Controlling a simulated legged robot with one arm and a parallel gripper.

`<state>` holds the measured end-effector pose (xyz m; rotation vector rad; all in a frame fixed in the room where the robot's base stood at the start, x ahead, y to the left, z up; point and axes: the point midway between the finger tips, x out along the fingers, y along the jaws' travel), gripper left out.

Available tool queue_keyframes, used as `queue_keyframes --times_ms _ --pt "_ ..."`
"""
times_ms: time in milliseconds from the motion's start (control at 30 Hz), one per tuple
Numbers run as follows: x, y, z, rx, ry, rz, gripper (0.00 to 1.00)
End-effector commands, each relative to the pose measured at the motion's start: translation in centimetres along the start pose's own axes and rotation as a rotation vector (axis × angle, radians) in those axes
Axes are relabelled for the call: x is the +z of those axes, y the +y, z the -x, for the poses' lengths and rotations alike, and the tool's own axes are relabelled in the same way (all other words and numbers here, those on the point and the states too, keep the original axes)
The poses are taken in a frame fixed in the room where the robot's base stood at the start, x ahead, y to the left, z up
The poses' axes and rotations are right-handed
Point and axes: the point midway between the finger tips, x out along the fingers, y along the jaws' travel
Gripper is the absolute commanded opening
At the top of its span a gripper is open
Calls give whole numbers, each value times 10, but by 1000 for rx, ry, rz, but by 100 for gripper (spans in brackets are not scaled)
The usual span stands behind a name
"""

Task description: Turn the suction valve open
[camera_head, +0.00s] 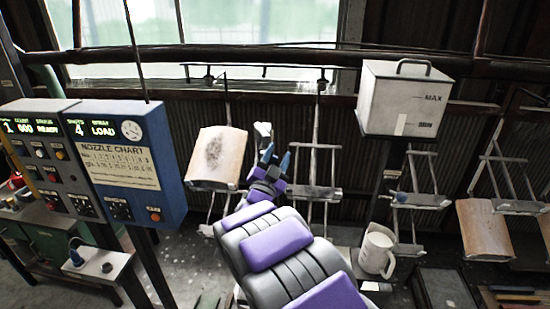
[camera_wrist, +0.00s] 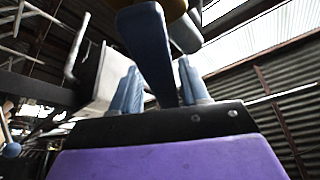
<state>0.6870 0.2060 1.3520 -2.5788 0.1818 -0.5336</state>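My gripper (camera_head: 275,160) points up and away, in front of the hanger rack. In the wrist view its two light-blue fingers (camera_wrist: 158,92) stand on either side of a dark blue handle (camera_wrist: 149,50) and appear closed on it. The handle widens toward the top of that view. In the head view a small whitish piece (camera_head: 263,130) shows just past the fingertips, seemingly part of the same tool. I cannot surely identify the suction valve. A small box with a blue-knobbed lever (camera_head: 88,263) stands at lower left, and a small blue part (camera_head: 400,197) shows below the white tank.
A blue control panel (camera_head: 127,165) stands at left. A wooden panel (camera_head: 217,157) hangs beyond my gripper, among metal hangers (camera_head: 318,192). A white tank (camera_head: 403,100) marked MAX stands at right, with a white jug (camera_head: 377,252) below it.

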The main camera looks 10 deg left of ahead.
Motion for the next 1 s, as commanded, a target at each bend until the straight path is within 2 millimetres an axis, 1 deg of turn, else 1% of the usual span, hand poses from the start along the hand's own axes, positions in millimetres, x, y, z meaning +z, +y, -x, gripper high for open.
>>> queue_keyframes --times_ms 233,367,467,800,1000 --pt "6 -5 5 -2 -5 4 45" --pt "7 -4 18 -2 -8 6 45" --pt "7 -4 36 -4 -12 6 45" --pt "5 0 106 -1 -13 2 45" --pt "4 1 143 -1 -9 0 45"
